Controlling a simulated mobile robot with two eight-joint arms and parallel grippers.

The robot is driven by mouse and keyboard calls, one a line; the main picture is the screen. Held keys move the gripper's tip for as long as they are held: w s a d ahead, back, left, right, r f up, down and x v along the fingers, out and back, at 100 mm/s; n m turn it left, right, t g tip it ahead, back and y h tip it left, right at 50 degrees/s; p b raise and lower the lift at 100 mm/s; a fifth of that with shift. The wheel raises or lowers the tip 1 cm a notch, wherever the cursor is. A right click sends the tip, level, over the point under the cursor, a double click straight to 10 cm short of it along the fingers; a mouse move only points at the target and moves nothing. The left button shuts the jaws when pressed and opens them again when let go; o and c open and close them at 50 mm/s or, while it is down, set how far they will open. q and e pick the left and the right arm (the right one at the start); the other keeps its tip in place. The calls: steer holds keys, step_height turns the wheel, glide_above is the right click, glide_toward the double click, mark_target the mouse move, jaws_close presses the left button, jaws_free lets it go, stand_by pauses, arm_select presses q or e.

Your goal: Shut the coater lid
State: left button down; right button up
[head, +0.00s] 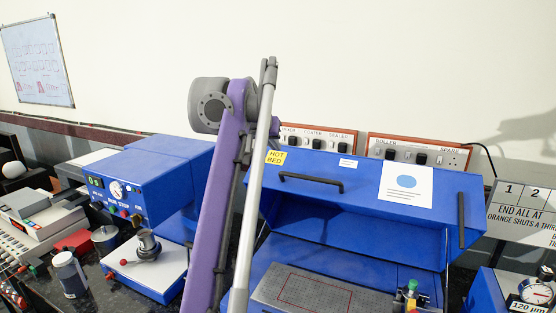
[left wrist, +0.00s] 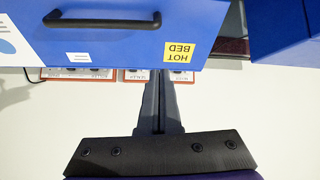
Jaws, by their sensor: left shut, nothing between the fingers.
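The coater is the blue box at centre right in the head view, with its lid (head: 362,207) raised and the inside open to the front. The lid bears a black handle (head: 311,182), a yellow HOT BED label (head: 276,157) and a white sheet with a blue disc. Under it lies a grey bed plate (head: 318,292). The left wrist view shows the lid (left wrist: 115,45) upside down, with its handle (left wrist: 102,19). My left gripper (left wrist: 160,74) is shut and empty, its tips at the lid's edge near the label in that picture; I cannot tell whether they touch. My right gripper is not in view.
Left of the coater stand a blue press unit (head: 150,180) with a gauge and a white device (head: 145,268). Switch panels (head: 418,152) line the wall behind. A sign (head: 525,212) and a dial gauge (head: 536,291) stand at the right. My purple arm hides part of the coater's left side.

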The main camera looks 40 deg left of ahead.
mark_target(286, 166)
arm_select(q)
steer(key=x, duration=0.9)
steer(key=shift+w+a+b, duration=0.1)
steer(key=shift+b, duration=0.25)
steer(key=shift+s+d+f+b, duration=0.2)
steer(key=shift+f+b, duration=0.1)
steer(key=shift+f, duration=0.15)
steer(key=shift+s+d+f+b, duration=0.1)
steer(key=shift+s+f+b, duration=0.15)
steer(key=shift+f, duration=0.2)
steer(key=shift+s+d+f+b, duration=0.1)
steer(key=shift+s+d+b, duration=0.1)
steer(key=shift+s, duration=0.4)
steer(key=shift+s+d+b, duration=0.15)
steer(key=shift+s+d, duration=0.05)
steer(key=shift+s, duration=0.4)
steer(key=shift+w+f, duration=0.15)
steer(key=shift+w, duration=0.1)
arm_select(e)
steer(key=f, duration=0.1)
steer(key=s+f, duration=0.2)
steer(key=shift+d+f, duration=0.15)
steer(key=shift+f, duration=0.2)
arm_select(q)
steer(key=shift+s, duration=0.15)
